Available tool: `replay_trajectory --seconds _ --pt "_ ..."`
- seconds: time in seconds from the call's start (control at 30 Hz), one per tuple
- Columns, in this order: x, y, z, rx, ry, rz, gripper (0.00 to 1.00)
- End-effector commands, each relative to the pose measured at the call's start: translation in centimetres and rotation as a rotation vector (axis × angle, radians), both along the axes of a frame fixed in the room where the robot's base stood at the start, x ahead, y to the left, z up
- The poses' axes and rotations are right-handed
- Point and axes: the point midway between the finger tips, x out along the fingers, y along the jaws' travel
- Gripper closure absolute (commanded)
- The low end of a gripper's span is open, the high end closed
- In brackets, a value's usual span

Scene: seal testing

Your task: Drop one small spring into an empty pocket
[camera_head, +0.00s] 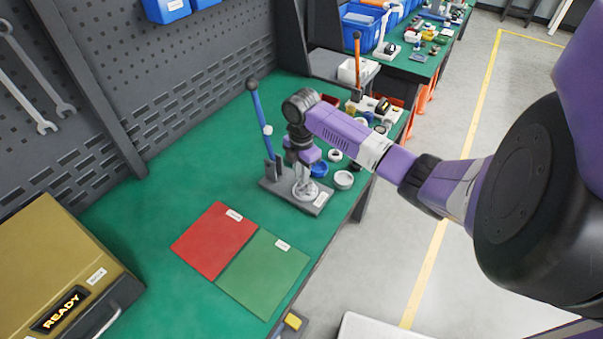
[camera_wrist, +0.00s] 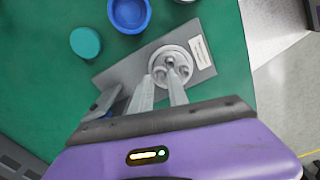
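My gripper (camera_wrist: 160,80) points down over a round pale fixture (camera_wrist: 187,52) on a grey base plate (camera_wrist: 207,72). The fixture has several small round pockets; one near the fingertips looks dark, and whether the others hold anything is too small to tell. The two fingers stand apart with a gap between them, and no spring can be made out in it. In the head view, my gripper hides much of the fixture, and the base plate (camera_head: 318,207) shows below it. No loose small spring can be told apart in either view.
A blue bowl (camera_wrist: 128,14) and a teal round piece (camera_wrist: 85,42) lie close by. Red (camera_head: 213,240) and green mats (camera_head: 262,274) lie in front. A yellow box (camera_head: 45,250) reading READY stands at left.

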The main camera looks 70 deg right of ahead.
Motion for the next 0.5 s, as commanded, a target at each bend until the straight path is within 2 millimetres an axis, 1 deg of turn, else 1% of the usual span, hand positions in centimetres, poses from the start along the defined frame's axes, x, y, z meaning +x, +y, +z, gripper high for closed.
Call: replay_trajectory --seconds 0.5 --pt "0.0 0.0 1.9 0.0 0.0 0.0 0.8"
